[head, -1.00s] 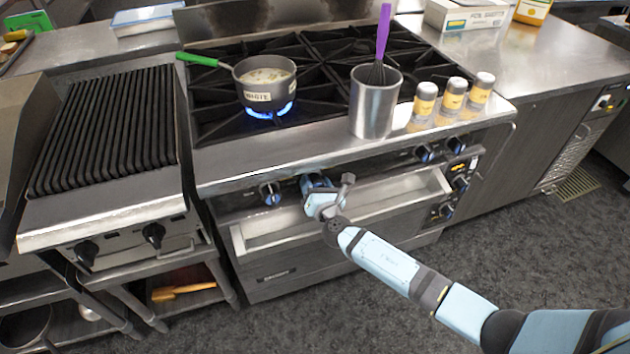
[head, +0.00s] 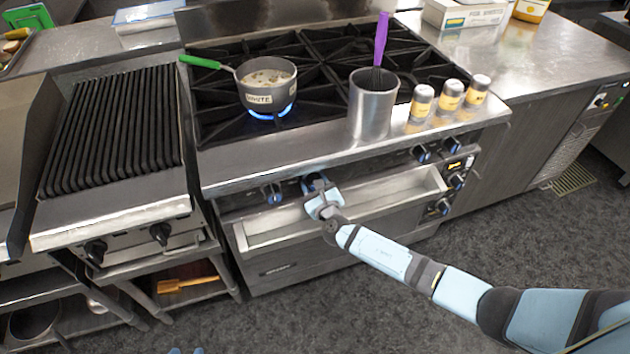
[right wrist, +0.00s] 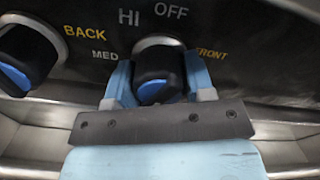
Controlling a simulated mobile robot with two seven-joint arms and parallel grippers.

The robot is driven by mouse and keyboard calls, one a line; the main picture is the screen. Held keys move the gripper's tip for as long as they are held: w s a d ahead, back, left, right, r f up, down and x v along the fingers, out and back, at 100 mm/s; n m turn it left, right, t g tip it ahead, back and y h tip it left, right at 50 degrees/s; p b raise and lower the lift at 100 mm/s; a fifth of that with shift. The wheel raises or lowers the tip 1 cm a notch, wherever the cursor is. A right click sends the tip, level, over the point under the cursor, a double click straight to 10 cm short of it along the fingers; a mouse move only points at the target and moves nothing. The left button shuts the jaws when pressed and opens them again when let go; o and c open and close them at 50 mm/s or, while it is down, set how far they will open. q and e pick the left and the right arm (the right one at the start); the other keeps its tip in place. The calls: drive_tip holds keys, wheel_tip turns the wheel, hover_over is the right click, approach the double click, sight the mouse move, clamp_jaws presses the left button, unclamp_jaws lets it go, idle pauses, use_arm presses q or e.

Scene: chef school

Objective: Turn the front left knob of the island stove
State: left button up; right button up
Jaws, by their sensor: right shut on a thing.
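The front left knob (right wrist: 158,75), black with a blue face, is on the dark front panel of the stove, beside the yellow FRONT label. My right gripper (head: 316,184) reaches the panel and hides most of this knob in the head view. In the right wrist view its two blue fingers (right wrist: 158,85) are on either side of the knob, shut on it. Another knob (head: 272,194), by the BACK label, is just to the left and free; it also shows in the right wrist view (right wrist: 28,60). Two small blue tips (head: 186,351) at the bottom edge may be my left gripper.
A green-handled pot (head: 266,84) stands over a lit blue flame. A metal cup (head: 373,112) with a purple-handled whisk and several shakers (head: 450,96) stand along the stove's front edge. An open drawer-like tray (head: 400,190) lies below the panel. A grill (head: 112,130) is left.

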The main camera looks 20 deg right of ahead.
drive_tip(key=shift+n, duration=0.3)
drive_tip(key=o, duration=0.9)
drive_tip(key=shift+s, duration=0.1)
drive_tip(key=s, duration=1.3)
drive_tip(key=shift+s+d, duration=0.25)
drive_tip(key=shift+s, duration=0.1)
drive_tip(key=shift+p, duration=0.3)
